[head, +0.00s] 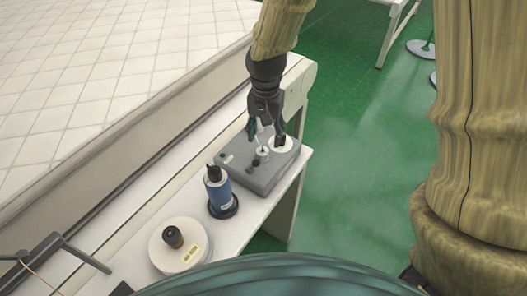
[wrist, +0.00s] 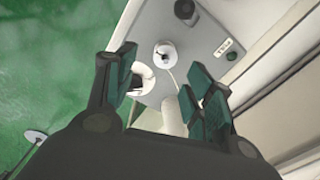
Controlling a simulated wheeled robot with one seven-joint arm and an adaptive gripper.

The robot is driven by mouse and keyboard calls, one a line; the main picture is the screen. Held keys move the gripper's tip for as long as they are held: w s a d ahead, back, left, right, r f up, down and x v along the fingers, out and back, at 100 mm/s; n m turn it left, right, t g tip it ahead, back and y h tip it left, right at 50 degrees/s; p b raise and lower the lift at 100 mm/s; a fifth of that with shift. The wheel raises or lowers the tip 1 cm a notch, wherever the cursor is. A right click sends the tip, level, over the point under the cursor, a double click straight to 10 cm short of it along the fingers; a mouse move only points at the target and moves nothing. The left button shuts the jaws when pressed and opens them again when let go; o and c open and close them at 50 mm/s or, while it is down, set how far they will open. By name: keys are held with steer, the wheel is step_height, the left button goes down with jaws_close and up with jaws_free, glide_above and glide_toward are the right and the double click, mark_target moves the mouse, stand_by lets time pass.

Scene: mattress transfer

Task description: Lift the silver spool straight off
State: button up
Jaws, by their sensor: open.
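The small silver-white spool (head: 262,152) stands on a grey box (head: 232,172) on the white bench. In the wrist view the spool (wrist: 164,54) shows from above as a pale disc with a dark centre, and a thin pale line runs from it toward the right finger. My gripper (head: 266,136) is above the right part of the box, pointing down. In the wrist view my gripper (wrist: 165,85) is open, fingers wide apart, with the spool ahead of the gap. No contact with the spool shows.
A white round piece (head: 284,143) sits beside the spool, partly behind a finger. A dark knob (head: 254,165) stands in front. A blue bottle (head: 218,192) and a white round base with black knob (head: 178,262) stand nearer. A pale cylinder (wrist: 173,116) lies between the fingers' view.

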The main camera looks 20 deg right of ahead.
mark_target(263, 150)
steer(key=w+f, duration=0.1)
steer(key=f, duration=0.2)
steer(key=shift+w, duration=0.4)
steer(key=shift+s, duration=0.4)
steer(key=shift+s+f+p, duration=0.15)
steer(key=shift+s+p, duration=0.05)
steer(key=shift+p, duration=0.25)
steer(key=f, duration=0.1)
steer(key=f+p, duration=0.1)
steer(key=shift+w+a+f, duration=0.25)
steer(key=shift+f, duration=0.05)
steer(key=shift+s+f, duration=0.15)
steer(key=shift+f, duration=0.4)
steer(key=shift+f+p, duration=0.35)
steer(key=shift+f, duration=0.25)
steer(key=c, duration=1)
